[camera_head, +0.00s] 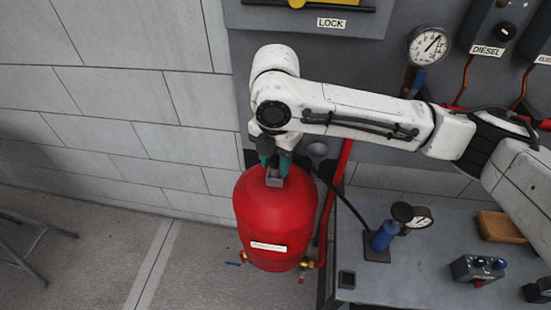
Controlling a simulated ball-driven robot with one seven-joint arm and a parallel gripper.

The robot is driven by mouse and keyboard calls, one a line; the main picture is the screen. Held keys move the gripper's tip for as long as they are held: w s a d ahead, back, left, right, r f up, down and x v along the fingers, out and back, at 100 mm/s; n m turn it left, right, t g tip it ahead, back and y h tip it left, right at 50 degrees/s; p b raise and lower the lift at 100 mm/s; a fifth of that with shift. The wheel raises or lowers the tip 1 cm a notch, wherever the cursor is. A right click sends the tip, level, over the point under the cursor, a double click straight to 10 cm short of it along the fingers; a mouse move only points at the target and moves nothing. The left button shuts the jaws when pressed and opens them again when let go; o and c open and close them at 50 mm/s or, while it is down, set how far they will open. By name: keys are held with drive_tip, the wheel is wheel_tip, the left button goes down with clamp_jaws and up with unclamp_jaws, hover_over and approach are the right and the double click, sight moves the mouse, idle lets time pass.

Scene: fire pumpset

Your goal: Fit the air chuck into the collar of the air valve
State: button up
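My gripper (274,166) points down over the top of the red tank (272,222), with its teal-tipped fingers right at the tank's crown. A small grey fitting (274,182) shows at the crown under the fingertips; it may be the air valve's collar. A black hose (345,199) runs from beside the fingers to a blue pump (384,235) on the bench. The air chuck cannot be made out apart from the fingers and the fitting. The wrist and fingers hide what lies between them, so I cannot tell whether the chuck is gripped or touches the collar.
A red pipe (335,195) rises close to the tank's right side. The grey bench (430,285) carries a gauge (419,217), a wooden block (500,227) and a control box (477,269). The grey panel stands behind my arm. The floor left of the tank is clear up to a stool (35,235).

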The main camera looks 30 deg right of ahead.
sight(276, 159)
drive_tip(key=shift+o, duration=0.9)
wheel_tip(276, 159, up, 12)
drive_tip(key=b, duration=0.1)
idle(0.4)
